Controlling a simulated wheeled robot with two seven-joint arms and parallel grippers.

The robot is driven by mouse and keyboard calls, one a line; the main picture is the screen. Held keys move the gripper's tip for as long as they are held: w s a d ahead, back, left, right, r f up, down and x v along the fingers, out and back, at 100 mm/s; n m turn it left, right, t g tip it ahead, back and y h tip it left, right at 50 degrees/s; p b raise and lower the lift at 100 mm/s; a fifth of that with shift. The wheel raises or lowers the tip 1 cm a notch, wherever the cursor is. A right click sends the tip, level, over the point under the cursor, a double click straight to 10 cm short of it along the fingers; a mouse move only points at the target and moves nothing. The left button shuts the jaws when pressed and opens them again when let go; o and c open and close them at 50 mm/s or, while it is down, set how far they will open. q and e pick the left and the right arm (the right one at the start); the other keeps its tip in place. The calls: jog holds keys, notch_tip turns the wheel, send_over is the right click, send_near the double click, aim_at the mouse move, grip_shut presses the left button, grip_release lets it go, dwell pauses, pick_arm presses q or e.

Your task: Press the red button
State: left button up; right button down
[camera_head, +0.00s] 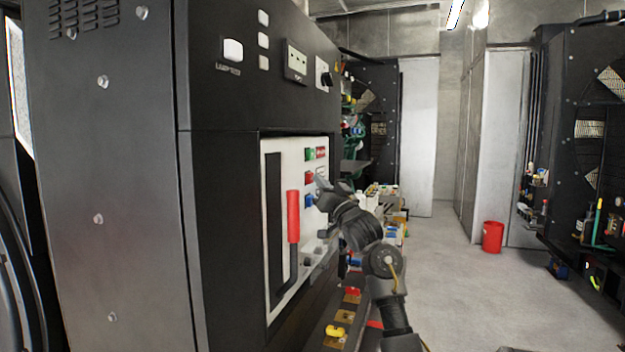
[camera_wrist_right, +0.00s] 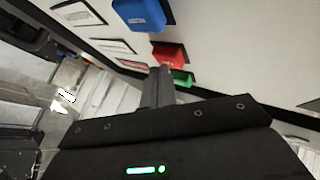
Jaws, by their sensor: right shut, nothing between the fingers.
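The red button (camera_head: 309,177) sits on a white control panel (camera_head: 273,146), between a green button (camera_head: 310,154) above and a blue button (camera_head: 308,201) below. My right gripper (camera_head: 321,183) is shut and empty, just right of the red button in the head view. In the right wrist view the shut fingertips (camera_wrist_right: 160,70) reach the lower edge of the red button (camera_wrist_right: 170,51). The blue button (camera_wrist_right: 138,14) and the green button (camera_wrist_right: 182,77) are close by. I cannot tell whether the fingertips touch the red button. My left gripper is not in view.
A long red-handled lever (camera_head: 293,215) stands out from the panel, left of the buttons. The black cabinet (camera_head: 220,160) surrounds the panel.

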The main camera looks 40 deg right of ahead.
jog(key=shift+w+a, duration=0.15)
dwell(0.5)
jog(key=shift+s+d, duration=0.5)
jog(key=shift+s, duration=0.15)
jog(key=s+d, duration=0.1)
jog(key=s, duration=0.1)
jog(key=s+d, duration=0.1)
jog(key=s, duration=0.1)
jog(key=shift+d, duration=0.4)
dwell(0.9)
